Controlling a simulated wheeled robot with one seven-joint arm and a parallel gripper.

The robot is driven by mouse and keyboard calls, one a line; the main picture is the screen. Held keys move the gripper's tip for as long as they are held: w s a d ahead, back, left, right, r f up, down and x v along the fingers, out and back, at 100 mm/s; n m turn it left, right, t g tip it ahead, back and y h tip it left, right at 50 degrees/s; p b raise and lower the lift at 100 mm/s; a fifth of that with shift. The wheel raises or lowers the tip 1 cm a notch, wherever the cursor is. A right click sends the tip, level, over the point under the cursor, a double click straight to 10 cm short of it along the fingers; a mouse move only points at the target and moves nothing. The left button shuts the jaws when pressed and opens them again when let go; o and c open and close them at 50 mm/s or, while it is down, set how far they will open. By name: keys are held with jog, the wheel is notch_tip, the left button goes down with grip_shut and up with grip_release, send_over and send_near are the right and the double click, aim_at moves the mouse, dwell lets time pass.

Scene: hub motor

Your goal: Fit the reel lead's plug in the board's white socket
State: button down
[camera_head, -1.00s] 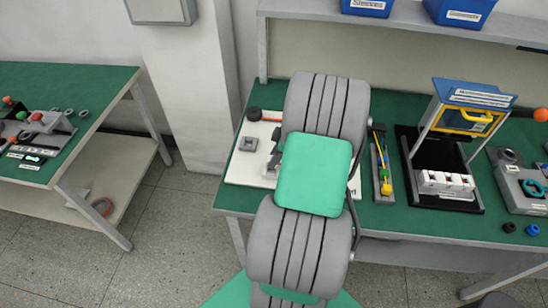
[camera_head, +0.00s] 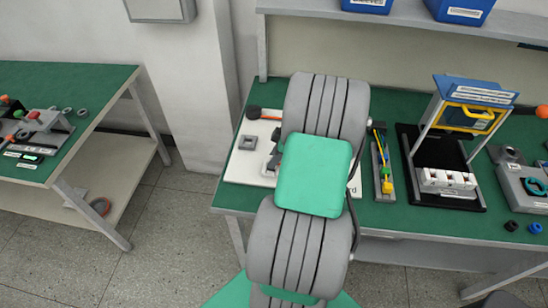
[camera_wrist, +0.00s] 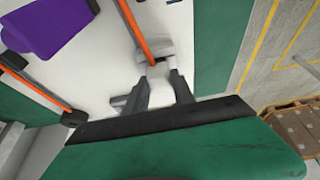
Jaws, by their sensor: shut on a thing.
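The white board (camera_head: 241,172) lies on the green bench, largely hidden behind my arm in the head view. In the wrist view its white surface (camera_wrist: 105,65) fills the middle. My gripper (camera_wrist: 157,88) is shut on a small pale piece, which looks like the plug (camera_wrist: 158,70), low over the board. An orange lead (camera_wrist: 133,25) runs from the top to a grey block (camera_wrist: 154,50) just beyond the fingertips. I cannot tell whether plug and block touch. The white socket cannot be made out for certain. My arm hides the fingertips in the head view.
A purple block (camera_wrist: 45,25) and a second orange strand (camera_wrist: 35,88) lie left of the gripper in the wrist view. A tool tray (camera_head: 383,168) and a black stand with white modules (camera_head: 447,181) stand right of the board.

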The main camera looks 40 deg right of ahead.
jog(key=shift+f+b, duration=0.4)
jog(key=shift+f, duration=0.1)
jog(key=c, duration=1)
grip_release()
jog(key=shift+o, duration=0.2)
jog(key=v, duration=0.8)
jog(key=shift+b, duration=0.45)
